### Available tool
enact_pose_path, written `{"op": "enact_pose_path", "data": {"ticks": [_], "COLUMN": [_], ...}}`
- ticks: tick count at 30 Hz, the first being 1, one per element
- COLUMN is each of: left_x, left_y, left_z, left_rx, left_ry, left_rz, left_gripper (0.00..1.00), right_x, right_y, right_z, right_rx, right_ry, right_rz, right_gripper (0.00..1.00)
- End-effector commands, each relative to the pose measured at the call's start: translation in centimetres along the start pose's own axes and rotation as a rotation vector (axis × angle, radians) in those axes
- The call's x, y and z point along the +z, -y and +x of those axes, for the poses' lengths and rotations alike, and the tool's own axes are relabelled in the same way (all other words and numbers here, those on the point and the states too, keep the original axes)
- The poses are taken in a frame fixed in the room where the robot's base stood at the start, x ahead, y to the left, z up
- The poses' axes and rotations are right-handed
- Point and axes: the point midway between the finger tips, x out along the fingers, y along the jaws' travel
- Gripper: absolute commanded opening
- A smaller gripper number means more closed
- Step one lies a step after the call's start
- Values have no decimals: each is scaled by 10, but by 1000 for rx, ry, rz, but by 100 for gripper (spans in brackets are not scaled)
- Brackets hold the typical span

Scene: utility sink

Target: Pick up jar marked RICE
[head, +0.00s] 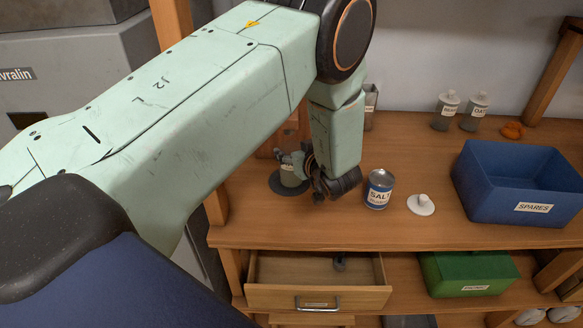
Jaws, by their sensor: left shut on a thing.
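My left arm comes in from the left, and its gripper (291,158) is low over the wooden worktop, at the top of a small greyish jar (291,178). The gripper is shut on this jar, partly hiding it. The jar is upright on or just above a dark round mat (287,187); I cannot tell if it touches. Its label is too small and covered to read, so I cannot confirm RICE. Two white-topped labelled jars stand at the back, one (445,112) beside another (475,112) that seems to read OATS. My right gripper is not in view.
A can marked SALT (379,190) and a white knobbed lid (421,204) are right of the gripper. A blue SPARES bin (533,208) fills the right side, near an orange item (512,130). Below are an open drawer (318,297) and a green bin (470,275).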

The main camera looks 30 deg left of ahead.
Motion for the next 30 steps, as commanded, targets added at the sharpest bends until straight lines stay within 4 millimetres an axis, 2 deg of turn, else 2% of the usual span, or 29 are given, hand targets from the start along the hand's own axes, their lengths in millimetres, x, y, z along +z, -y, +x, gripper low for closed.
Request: {"op": "enact_pose_path", "data": {"ticks": [1,10,21,30], "left_x": [-1,-2,-6,-29], "left_y": [-1,-1,-1,2], "left_z": [0,0,0,-2], "left_rx": [1,1,2,4], "left_ry": [-3,-4,-5,-4], "left_rz": [-1,-2,-2,-2], "left_gripper": [25,0,0,0], "right_x": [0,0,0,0], "right_y": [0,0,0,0], "right_z": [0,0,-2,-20], "right_rx": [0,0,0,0], "right_ry": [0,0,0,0], "right_rz": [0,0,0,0], "right_gripper": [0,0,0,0]}}
